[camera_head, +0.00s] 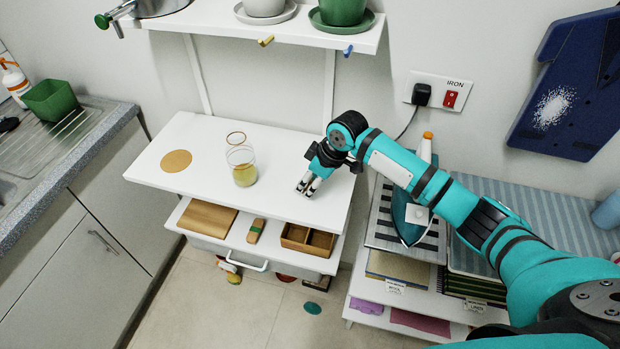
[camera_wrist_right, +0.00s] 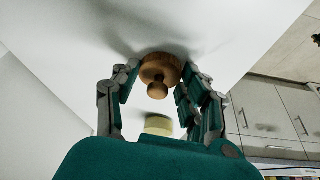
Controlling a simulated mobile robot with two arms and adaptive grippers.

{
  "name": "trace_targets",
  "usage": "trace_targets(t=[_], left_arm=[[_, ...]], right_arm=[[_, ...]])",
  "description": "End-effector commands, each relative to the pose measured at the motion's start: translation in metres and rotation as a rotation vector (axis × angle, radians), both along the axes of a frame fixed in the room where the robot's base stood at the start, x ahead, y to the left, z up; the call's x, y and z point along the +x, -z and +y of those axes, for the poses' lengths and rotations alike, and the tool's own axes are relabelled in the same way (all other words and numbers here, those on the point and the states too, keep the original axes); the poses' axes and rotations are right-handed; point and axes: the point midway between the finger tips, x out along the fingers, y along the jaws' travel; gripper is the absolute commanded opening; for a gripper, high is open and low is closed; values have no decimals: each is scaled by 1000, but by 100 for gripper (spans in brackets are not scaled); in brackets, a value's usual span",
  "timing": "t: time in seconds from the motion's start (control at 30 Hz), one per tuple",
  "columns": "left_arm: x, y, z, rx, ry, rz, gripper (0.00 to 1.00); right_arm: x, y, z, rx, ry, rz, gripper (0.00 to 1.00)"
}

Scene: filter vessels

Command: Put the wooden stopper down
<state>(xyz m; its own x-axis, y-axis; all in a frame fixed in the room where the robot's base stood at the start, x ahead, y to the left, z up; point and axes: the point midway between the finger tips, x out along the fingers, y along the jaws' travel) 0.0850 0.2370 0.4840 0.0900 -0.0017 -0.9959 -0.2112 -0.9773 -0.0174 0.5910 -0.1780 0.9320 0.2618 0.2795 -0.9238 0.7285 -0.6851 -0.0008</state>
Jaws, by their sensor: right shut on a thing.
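My right gripper (camera_head: 308,185) is low over the right part of the white tabletop (camera_head: 208,190). It is shut on the wooden stopper (camera_wrist_right: 157,89), a round wooden piece with a knob, between its fingertips in the right wrist view. In the head view the fingers hide the stopper, and I cannot tell whether it touches the tabletop. A glass vessel (camera_head: 242,169) with yellowish liquid stands on the tabletop, to the left of the gripper and apart from it. My left gripper is not in view.
A potted shelf (camera_head: 290,33) overhangs. An iron (camera_head: 409,216) stands right.

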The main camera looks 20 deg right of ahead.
Motion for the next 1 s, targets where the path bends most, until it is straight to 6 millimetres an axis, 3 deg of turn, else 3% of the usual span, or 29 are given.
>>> trace_targets(t=[0.1, 0.13, 0.3, 0.67, 1.0], left_arm=[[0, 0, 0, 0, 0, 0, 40], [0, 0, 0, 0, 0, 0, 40], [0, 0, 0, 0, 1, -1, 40], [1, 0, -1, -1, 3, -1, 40], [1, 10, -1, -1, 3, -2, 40]], right_arm=[[0, 1, 0, 0, 0, 0, 31], [0, 1, 0, 0, 0, 0, 48], [0, 1, 0, 0, 0, 0, 67], [1, -8, 0, 0, -1, -3, 67], [-16, -71, -19, -3, -2, -6, 67]])
